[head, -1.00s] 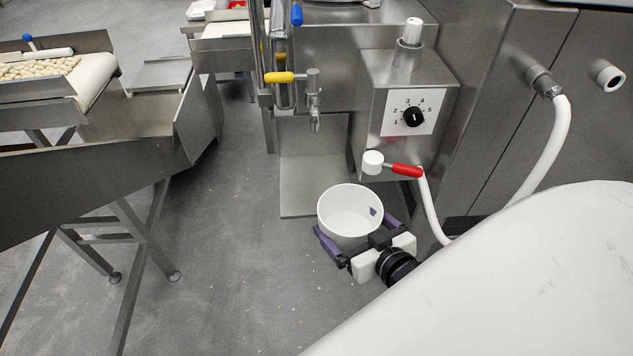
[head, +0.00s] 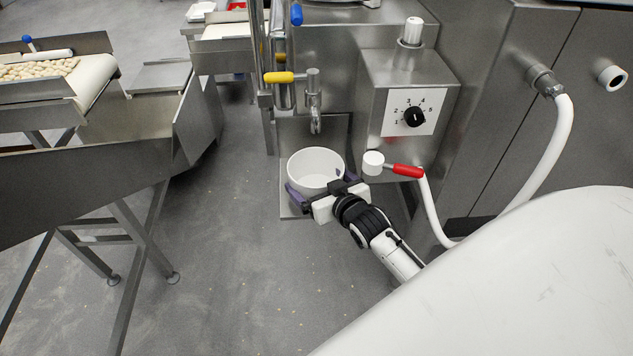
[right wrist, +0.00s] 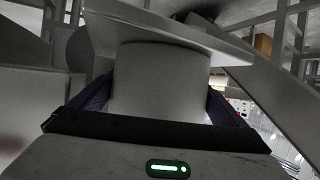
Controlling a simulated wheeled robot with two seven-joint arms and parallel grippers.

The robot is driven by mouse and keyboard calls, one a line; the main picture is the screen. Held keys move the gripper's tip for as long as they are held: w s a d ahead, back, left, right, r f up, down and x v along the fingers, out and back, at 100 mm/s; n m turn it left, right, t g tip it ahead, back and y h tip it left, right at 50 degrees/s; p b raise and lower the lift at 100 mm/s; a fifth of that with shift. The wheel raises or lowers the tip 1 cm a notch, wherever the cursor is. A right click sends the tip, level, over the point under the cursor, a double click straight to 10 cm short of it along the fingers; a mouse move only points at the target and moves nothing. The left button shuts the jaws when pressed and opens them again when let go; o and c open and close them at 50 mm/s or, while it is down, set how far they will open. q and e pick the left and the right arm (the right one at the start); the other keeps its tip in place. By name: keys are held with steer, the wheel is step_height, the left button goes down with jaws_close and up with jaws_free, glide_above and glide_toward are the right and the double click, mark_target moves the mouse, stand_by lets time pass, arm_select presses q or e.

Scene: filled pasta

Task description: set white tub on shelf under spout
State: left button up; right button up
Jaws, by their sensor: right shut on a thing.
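The white tub (head: 314,168) is upright, its open rim facing up and its inside looking empty. My right gripper (head: 325,193) is shut on it, one purple finger on each side. The tub is over the steel shelf (head: 288,209), below the spout (head: 315,122) and slightly in front of it. In the right wrist view the tub (right wrist: 160,80) fills the space between the fingers, with a flat plate, apparently the shelf (right wrist: 225,50), at its far end. I cannot tell whether they touch. My left gripper is not in view.
A control box (head: 405,105) with a dial stands right of the spout. Its red-handled lever (head: 407,170) sticks out close to my right gripper. A yellow handle (head: 279,77) is by the spout. A pasta conveyor (head: 90,85) stands left; the floor between is clear.

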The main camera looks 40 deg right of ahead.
steer(key=o, duration=0.7)
steer(key=p+v, duration=0.2)
steer(key=v, duration=1)
steer(key=s+a+f+n+g+y, duration=0.1)
steer(key=s+a+f, duration=0.3)
steer(key=a, duration=0.1)
steer(key=s+a+f+n+g+y, duration=0.1)
steer(key=s+a+f+g+y, duration=0.1)
steer(key=s+a+f, duration=0.3)
steer(key=s+a+f+n+g+y, duration=0.1)
steer(key=s+a+f, duration=0.3)
steer(key=a, duration=0.3)
steer(key=shift+s+f+n+g+y, duration=0.15)
steer(key=shift+s+n+g+y, duration=0.2)
steer(key=shift+s, duration=0.25)
